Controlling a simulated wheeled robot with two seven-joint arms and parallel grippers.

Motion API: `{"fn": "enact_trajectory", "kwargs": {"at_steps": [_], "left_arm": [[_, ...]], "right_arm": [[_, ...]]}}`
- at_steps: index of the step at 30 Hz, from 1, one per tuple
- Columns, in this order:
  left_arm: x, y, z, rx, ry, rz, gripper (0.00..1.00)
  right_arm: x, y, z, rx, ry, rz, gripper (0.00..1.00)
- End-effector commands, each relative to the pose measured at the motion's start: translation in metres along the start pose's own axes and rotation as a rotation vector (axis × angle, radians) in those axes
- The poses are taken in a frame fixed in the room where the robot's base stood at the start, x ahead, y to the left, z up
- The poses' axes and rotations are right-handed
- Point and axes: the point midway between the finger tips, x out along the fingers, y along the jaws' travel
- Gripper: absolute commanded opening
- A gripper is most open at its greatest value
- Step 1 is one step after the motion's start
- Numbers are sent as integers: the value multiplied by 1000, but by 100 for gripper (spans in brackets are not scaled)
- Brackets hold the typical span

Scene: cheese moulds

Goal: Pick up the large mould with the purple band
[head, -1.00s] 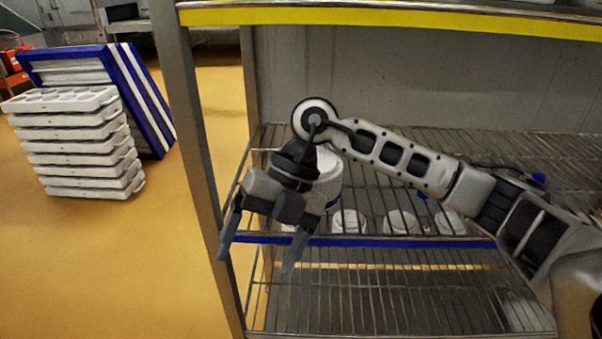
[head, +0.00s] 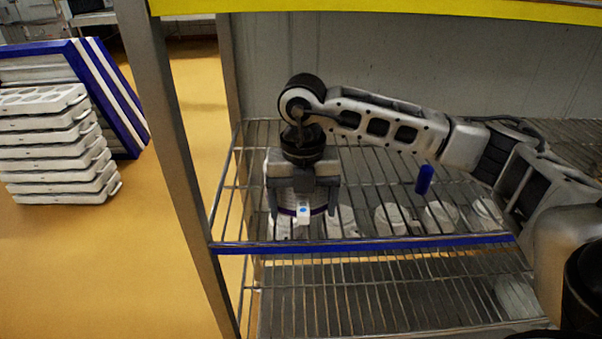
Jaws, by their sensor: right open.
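The large white mould (head: 287,200) with a purple band stands on the wire shelf (head: 370,180) near its left end. Its upper part is hidden behind my right gripper (head: 303,211). That gripper points down over the mould, open, with one finger on each side of it in the picture. I cannot tell whether the fingers touch it. A pale tag with a blue dot shows at the front of the mould. My left gripper is not in view.
A blue object (head: 424,179) stands further back. A metal post (head: 168,150) rises at the left, and a yellow-edged shelf (head: 400,10) is above. The lower shelf (head: 380,295) looks mostly clear.

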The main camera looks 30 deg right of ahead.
Motion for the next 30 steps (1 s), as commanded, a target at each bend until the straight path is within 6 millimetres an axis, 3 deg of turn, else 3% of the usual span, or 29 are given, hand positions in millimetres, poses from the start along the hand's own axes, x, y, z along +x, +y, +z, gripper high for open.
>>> {"fn": "enact_trajectory", "kwargs": {"at_steps": [6,15,25,30], "left_arm": [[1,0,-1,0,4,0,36],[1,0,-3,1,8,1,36],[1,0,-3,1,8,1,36],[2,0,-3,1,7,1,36]], "right_arm": [[0,0,0,0,0,1,79],[0,0,0,0,0,1,0],[-1,0,0,0,-1,2,0],[-11,1,1,0,-3,5,0]]}}
